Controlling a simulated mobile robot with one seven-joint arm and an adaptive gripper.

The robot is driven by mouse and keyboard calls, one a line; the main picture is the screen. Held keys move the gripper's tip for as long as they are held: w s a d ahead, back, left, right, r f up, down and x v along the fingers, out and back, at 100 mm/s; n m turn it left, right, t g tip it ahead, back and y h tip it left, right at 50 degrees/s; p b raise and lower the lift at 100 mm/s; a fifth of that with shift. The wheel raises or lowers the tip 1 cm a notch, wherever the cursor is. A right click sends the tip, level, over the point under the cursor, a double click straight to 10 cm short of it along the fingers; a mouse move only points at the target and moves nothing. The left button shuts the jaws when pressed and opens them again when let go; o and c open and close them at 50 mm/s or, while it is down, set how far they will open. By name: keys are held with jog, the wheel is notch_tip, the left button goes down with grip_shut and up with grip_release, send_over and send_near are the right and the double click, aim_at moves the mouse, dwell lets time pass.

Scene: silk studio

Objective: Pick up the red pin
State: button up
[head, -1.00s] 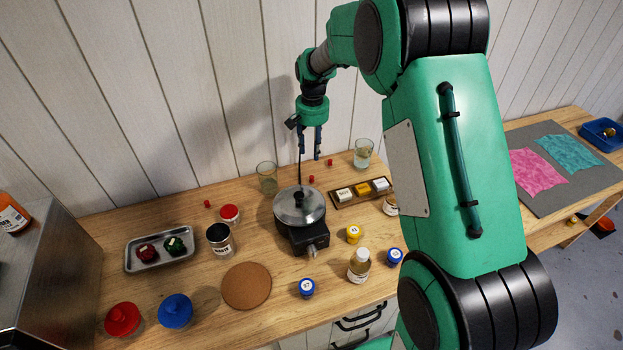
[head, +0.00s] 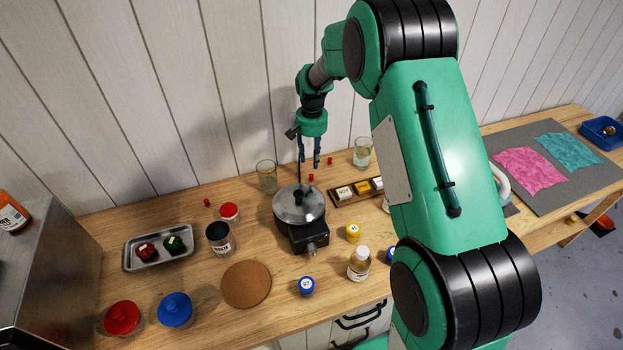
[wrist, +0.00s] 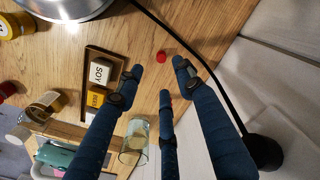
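Three small red pins lie on the wooden bench in the head view: one beside the pot (head: 311,177), one farther back (head: 330,161) and one at the left (head: 207,203). My gripper (head: 309,163) points down above the bench behind the pot, close to the two right-hand pins. In the wrist view one red pin (wrist: 161,57) lies on the wood, in the gap between my fingertips. My gripper (wrist: 160,77) has its fingers spread and nothing between them. I cannot tell exactly how high the fingertips are above the pin.
A lidded pot (head: 299,206) on a burner stands just in front of my gripper. Drinking glasses stand at its left (head: 266,176) and right (head: 362,152). A wooden tray (wrist: 87,62) with labelled blocks lies close by. A black cable (wrist: 205,66) runs past the fingers. The wall is close behind.

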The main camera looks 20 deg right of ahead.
aim_at(312, 175)
jog(key=shift+f, duration=2.55)
jog(key=shift+f, duration=0.1)
jog(key=shift+w+f+b, duration=0.1)
jog(key=shift+f+b, duration=0.55)
jog(key=shift+f, duration=1.85)
jog(key=c, duration=0.8)
